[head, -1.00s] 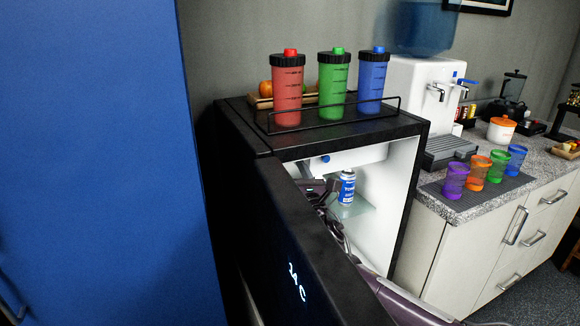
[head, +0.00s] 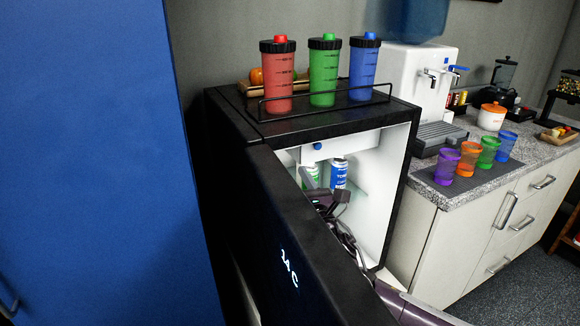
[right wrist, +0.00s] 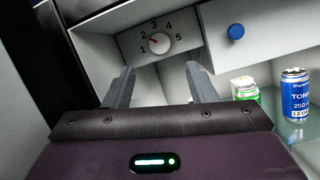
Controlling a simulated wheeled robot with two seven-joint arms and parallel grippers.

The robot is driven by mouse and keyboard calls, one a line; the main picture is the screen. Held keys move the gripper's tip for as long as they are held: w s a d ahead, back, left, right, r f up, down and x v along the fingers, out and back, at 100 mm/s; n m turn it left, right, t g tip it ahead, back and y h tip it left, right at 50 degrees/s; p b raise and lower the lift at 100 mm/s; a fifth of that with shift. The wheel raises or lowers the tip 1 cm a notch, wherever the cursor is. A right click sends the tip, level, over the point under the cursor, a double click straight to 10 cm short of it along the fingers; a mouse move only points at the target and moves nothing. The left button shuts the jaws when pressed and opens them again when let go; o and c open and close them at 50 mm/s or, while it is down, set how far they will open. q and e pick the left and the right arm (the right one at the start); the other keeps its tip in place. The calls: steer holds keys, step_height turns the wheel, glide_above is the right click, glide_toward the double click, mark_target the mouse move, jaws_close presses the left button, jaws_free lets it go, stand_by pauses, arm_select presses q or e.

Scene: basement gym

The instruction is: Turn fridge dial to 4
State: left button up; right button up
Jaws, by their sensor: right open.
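The fridge dial (right wrist: 159,43) is a small white knob on a grey panel, with numbers 1 to 5 around it, in the right wrist view. A small red mark on it sits near the 2. The fridge (head: 250,130) is black with its door (head: 290,240) open. My right gripper (right wrist: 160,78) is open and empty, its fingers apart below the dial, not touching it. In the head view the right gripper (head: 328,197) is inside the fridge, partly behind the door. The dial is not clear in the head view. My left gripper is not in view.
A blue round knob (right wrist: 236,32) is right of the dial. Red (head: 277,78), green (head: 323,75) and blue (head: 362,70) shakers stand on the fridge top.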

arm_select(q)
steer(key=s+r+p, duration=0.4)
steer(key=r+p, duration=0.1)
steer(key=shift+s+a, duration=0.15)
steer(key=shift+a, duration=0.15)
arm_select(e)
steer(key=w+a+r+n+g+h, duration=0.1)
steer(key=w+a+r+n+g, duration=0.1)
steer(key=w, duration=0.4)
steer(key=shift+w+a+r+n+g, duration=0.15)
steer(key=shift+w+r+n+g, duration=0.15)
steer(key=shift+r+n+g, duration=0.45)
steer(key=shift+r, duration=0.1)
steer(key=shift+c, duration=0.4)
steer(key=c, duration=0.9)
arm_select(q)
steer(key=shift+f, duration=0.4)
arm_select(e)
steer(key=shift+m, duration=0.85)
